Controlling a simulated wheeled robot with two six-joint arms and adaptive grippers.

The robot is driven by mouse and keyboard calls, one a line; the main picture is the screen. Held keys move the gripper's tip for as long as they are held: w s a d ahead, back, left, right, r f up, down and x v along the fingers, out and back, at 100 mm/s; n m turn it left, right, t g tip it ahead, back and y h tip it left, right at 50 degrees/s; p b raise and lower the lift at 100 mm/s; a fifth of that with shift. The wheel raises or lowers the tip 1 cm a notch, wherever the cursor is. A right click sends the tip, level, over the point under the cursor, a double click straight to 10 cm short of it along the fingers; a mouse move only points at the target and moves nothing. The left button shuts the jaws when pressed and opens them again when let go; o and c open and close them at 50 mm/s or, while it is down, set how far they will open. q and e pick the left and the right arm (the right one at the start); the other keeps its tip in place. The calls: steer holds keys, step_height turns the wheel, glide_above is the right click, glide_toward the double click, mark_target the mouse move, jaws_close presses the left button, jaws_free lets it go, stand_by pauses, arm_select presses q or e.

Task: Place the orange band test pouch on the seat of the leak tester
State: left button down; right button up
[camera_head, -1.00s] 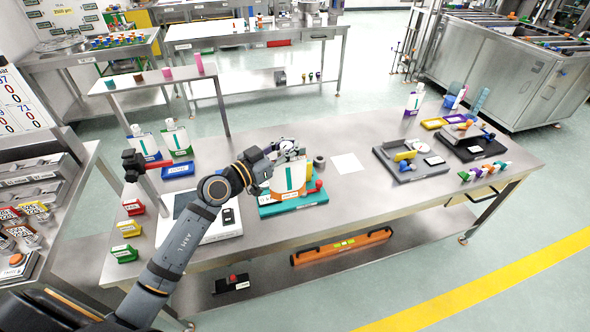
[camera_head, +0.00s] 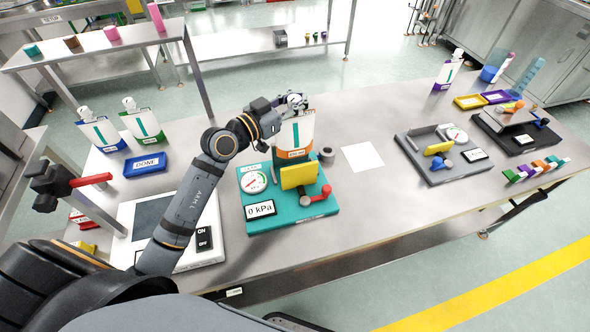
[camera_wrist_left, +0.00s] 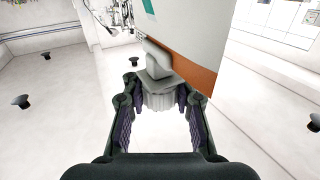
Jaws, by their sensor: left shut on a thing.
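The orange band pouch (camera_head: 298,132) is white with a teal stripe and an orange band at its bottom. My left gripper (camera_head: 294,103) is shut on its spout end, and the pouch hangs roughly upright. In the left wrist view the grey cap (camera_wrist_left: 160,78) sits between the fingers, with the pouch body (camera_wrist_left: 215,45) beyond. The teal leak tester (camera_head: 280,218) stands below, with a gauge, a yellow plate (camera_head: 299,175), a red-handled lever and a "0 kPa" display. The pouch's lower edge shows just behind the yellow plate; I cannot tell whether it touches the seat. My right gripper is out of view.
A grey tester (camera_head: 440,160) and a dark one stand to the right. A white sheet (camera_head: 362,157) and a dark grey ring (camera_head: 327,154) lie nearby. Blue and green band pouches stand at the left behind a blue DONE tray (camera_head: 146,165). A white scale lies under my left arm.

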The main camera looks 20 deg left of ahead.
mark_target(298, 130)
arm_select(q)
steer(key=shift+s+f+b, duration=0.1)
steer(key=shift+f+b, duration=0.4)
steer(key=shift+f, duration=0.3)
step_height(298, 130, down, 3)
steer(key=shift+f+b, duration=0.1)
steer(key=shift+b, duration=0.55)
steer(key=shift+f, duration=0.15)
step_height(298, 130, down, 4)
steer(key=b, duration=0.2)
steer(key=shift+f+b, duration=0.25)
steer(key=shift+b, duration=0.1)
steer(key=shift+f, duration=0.2)
steer(key=shift+r, duration=0.1)
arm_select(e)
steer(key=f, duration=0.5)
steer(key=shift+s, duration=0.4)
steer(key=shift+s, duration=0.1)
